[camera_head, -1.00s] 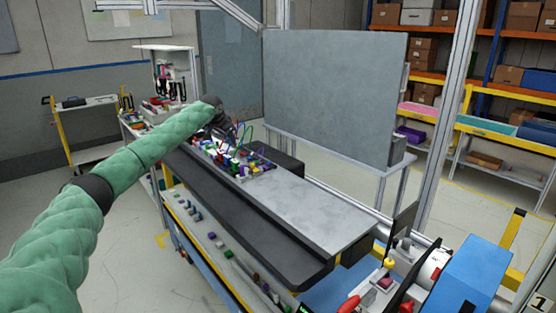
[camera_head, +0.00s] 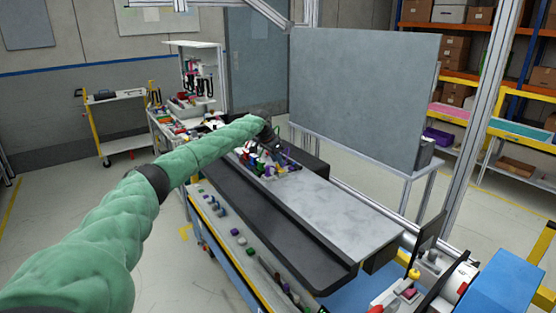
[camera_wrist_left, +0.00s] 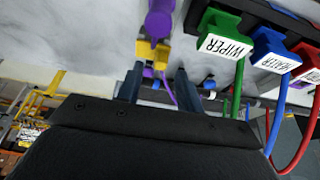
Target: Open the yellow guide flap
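In the left wrist view, a small yellow part (camera_wrist_left: 152,53), which looks like the yellow guide flap, lies just beyond the fingertips, with purple pieces beside it. My left gripper (camera_wrist_left: 159,72) is open, its two dark fingers apart with nothing seen held between them. The yellow part lines up with the gap, nearer the left finger. I cannot tell whether they touch. In the head view, my left gripper (camera_head: 274,143) is over the far end of the dashboard module (camera_head: 318,203), by the coloured connectors; the flap is not clear there. My right gripper is not in view.
Green WIPER (camera_wrist_left: 224,42), blue HEATER (camera_wrist_left: 271,52) and red (camera_wrist_left: 306,62) connectors with hanging cables stand right of the fingers. A large grey panel (camera_head: 365,95) rises behind the module. The module's near top surface is clear.

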